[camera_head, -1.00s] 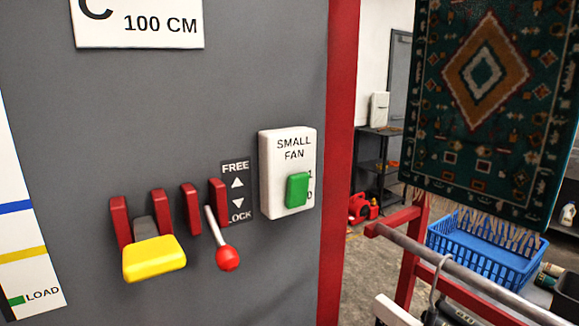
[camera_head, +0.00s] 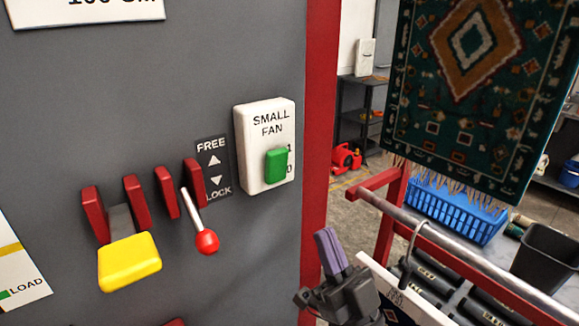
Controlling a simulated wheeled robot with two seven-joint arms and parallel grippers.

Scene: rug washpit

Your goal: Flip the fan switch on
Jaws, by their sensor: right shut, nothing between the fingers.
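The fan switch is a green rocker (camera_head: 277,164) on a white box (camera_head: 250,150) labelled "SMALL FAN", with marks 1 above and 0 below at its right. The box is fixed to the grey panel near its red right edge. I cannot tell for sure which way the rocker is tilted. My right gripper (camera_head: 329,247) is at the bottom centre, below and to the right of the switch, apart from it. Its purple fingers are together and empty, pointing up. My left gripper is not in view.
Left of the switch are a red-knobbed lever (camera_head: 206,241) beside FREE/LOCK marks and a yellow paddle (camera_head: 130,262) between red brackets. A red post (camera_head: 318,120) edges the panel. At right are a hanging rug (camera_head: 480,90), a metal rail (camera_head: 440,235), a blue basket (camera_head: 450,212) and a black bin (camera_head: 548,255).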

